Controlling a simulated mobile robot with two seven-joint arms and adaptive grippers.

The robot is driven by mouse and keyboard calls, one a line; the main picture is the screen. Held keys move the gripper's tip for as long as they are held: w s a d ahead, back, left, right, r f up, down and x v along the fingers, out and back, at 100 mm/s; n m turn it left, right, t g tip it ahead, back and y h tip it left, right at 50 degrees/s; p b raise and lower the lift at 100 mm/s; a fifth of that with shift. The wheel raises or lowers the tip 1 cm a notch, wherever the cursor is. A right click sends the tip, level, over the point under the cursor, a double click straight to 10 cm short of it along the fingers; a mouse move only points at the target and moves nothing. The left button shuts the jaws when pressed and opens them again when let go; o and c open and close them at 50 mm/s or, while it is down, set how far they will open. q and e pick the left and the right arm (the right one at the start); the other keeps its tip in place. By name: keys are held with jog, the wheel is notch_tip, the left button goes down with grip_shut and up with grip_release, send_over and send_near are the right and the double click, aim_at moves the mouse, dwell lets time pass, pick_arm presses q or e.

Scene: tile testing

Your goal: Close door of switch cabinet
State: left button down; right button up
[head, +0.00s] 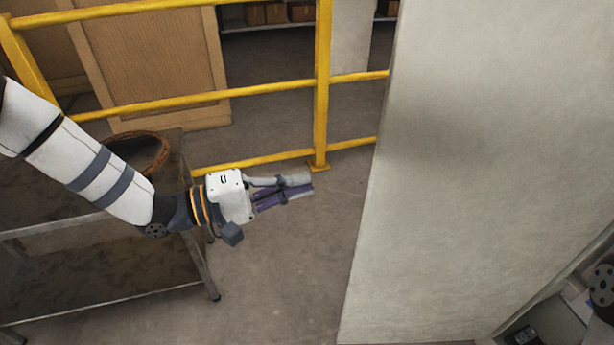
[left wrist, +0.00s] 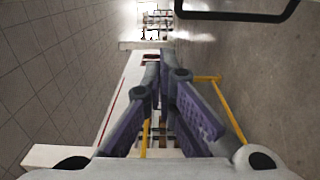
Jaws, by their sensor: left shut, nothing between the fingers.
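The switch cabinet's door (head: 480,150) is a large pale grey panel that fills the right of the head view. It stands open, its left edge slanting down toward the bottom middle. Part of the cabinet's inside (head: 560,322), with grey and dark parts, shows at the bottom right corner. My left gripper (head: 311,183) is left of the door's edge, apart from it, with fingers together and empty, pointing right. The left gripper (left wrist: 160,62) also shows in the left wrist view. My right gripper is not visible.
A yellow railing (head: 322,80) stands behind my left gripper. A metal cart (head: 110,300) with a round brown-rimmed container (head: 137,152) is below my left arm. Wooden crates (head: 155,60) stand beyond the railing. Floor (head: 285,290) between cart and door is clear.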

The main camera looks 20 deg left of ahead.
pick_arm(q)
jog(key=w+d+p, duration=0.1)
jog(key=w+d, duration=0.1)
jog(key=d, duration=0.7)
jog(key=shift+d, duration=0.3)
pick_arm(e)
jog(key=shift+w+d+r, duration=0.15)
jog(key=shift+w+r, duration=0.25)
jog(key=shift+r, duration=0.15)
pick_arm(q)
jog(key=shift+s, duration=0.15)
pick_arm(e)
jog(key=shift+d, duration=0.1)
